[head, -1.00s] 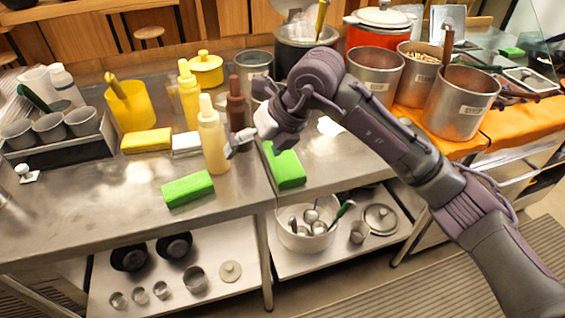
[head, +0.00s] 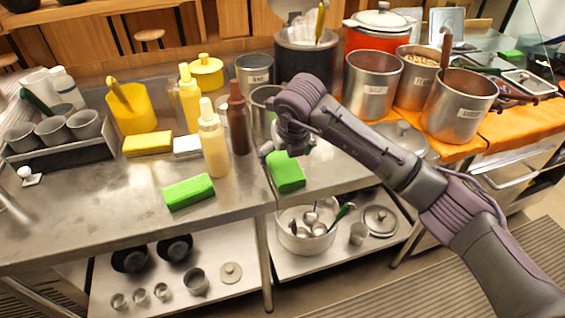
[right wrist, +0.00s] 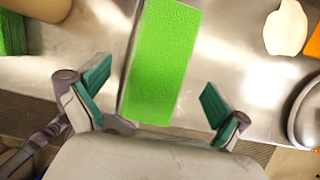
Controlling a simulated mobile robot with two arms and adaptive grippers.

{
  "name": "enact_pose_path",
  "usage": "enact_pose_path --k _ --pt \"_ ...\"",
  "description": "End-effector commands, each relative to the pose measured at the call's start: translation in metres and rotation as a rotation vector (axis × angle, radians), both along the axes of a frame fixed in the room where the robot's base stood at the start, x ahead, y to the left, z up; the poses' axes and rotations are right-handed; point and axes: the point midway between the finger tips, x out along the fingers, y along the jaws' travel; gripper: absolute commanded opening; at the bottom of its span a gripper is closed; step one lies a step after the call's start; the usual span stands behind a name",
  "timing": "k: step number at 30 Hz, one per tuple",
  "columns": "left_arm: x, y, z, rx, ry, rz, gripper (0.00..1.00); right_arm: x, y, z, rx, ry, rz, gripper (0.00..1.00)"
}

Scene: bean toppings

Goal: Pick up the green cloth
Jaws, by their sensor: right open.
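A bright green cloth (head: 287,173) lies flat near the front edge of the steel counter, just below my right gripper (head: 285,150). The fingers are spread wide and hold nothing. In the head view the arm partly hides the cloth's far end. My left gripper is not in view.
A cream bottle (head: 213,145) and a brown bottle (head: 238,120) stand to the left of the right gripper. Steel pots (head: 458,105) stand on an orange cloth at right. The counter's front edge is close to the green cloth. A lower shelf (head: 235,290) holds pans and bowls.

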Motion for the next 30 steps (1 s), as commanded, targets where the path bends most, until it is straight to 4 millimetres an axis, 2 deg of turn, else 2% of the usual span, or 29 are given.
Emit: enact_pose_path --k 6,15,26,30 --pt "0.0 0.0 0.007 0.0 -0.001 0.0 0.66 0.011 0.005 -0.028 0.001 0.003 -0.001 1.0" --pt "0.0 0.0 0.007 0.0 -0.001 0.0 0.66 0.014 0.005 -0.034 0.0 0.001 -0.001 1.0" --pt "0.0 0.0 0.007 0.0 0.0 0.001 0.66 0.014 0.005 -0.033 0.0 0.001 -0.001 0.4" --pt "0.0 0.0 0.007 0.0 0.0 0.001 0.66 0.014 0.005 -0.033 0.0 0.0 -0.001 0.37"
